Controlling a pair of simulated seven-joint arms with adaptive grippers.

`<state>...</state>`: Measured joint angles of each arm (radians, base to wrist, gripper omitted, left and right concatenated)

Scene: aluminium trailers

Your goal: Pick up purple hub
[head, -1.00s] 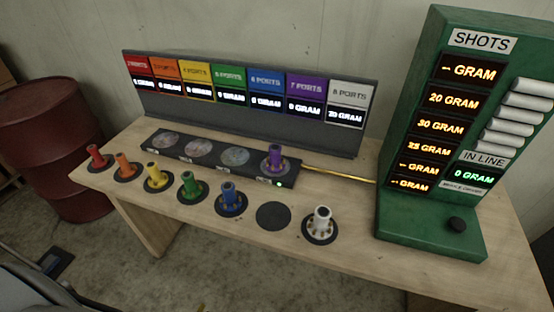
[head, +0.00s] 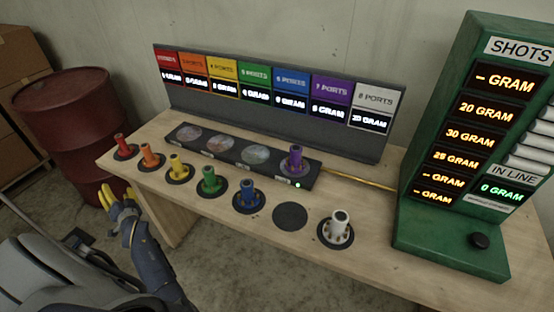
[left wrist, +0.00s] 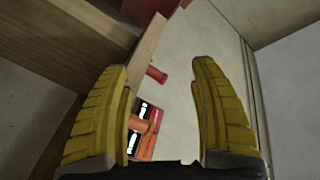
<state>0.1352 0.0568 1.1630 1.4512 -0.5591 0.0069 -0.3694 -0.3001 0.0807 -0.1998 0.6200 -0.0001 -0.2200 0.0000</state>
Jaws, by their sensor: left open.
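The purple hub (head: 295,160) stands upright on the right end of the dark scale strip (head: 235,153), beside a small green light. An empty dark round pad (head: 290,216) lies in the front row between the blue and white hubs. My left gripper (head: 112,195) is open and empty, off the table's front left edge and far from the purple hub. My right gripper is not in view.
Red, orange, yellow, green, blue (head: 249,197) and white (head: 338,229) hubs stand on pads along the table's front. A display board (head: 270,125) runs behind. A green SHOTS cabinet (head: 450,245) blocks the right. A red barrel (head: 75,115) stands left of the table (head: 380,265).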

